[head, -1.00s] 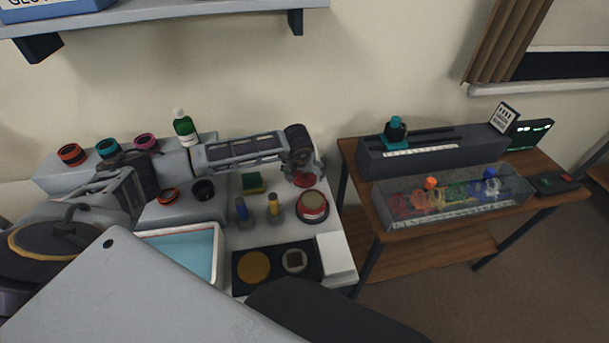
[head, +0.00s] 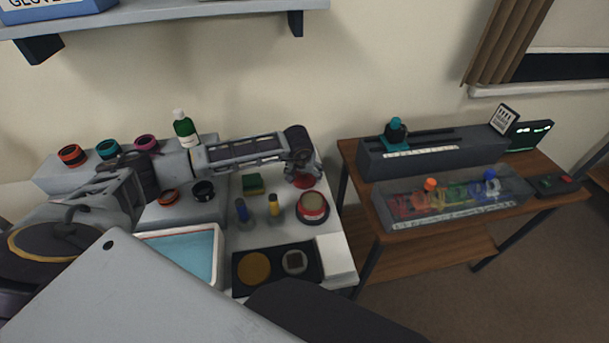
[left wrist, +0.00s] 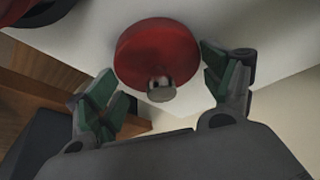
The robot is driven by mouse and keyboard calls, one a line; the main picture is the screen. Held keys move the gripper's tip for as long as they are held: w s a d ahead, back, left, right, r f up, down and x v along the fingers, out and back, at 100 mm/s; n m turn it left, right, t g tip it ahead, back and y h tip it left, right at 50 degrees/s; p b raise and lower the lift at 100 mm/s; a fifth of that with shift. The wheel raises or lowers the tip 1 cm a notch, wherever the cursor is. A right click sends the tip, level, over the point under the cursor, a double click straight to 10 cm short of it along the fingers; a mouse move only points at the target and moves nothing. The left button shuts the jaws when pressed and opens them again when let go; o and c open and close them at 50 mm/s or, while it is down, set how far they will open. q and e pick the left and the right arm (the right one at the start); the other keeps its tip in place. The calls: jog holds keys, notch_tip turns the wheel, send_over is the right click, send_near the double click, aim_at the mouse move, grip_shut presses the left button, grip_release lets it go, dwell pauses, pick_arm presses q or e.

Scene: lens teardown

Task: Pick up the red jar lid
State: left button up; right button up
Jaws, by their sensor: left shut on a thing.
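The red jar lid (left wrist: 157,50) is a round red disc with a small metallic knob, seen close up in the left wrist view. In the head view, the lid (head: 305,182) shows partly under my left gripper (head: 302,172), at the right rear of the white table. The gripper hides part of it. My right gripper is not in view.
A round red-topped item (head: 313,206) stands just in front of the lid. A wooden side table (head: 440,250) stands right, beyond a gap.

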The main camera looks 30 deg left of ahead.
pick_arm(q)
jog(key=shift+r, duration=0.1)
jog(key=shift+r+b, duration=0.4)
jog(key=shift+r, duration=4.5)
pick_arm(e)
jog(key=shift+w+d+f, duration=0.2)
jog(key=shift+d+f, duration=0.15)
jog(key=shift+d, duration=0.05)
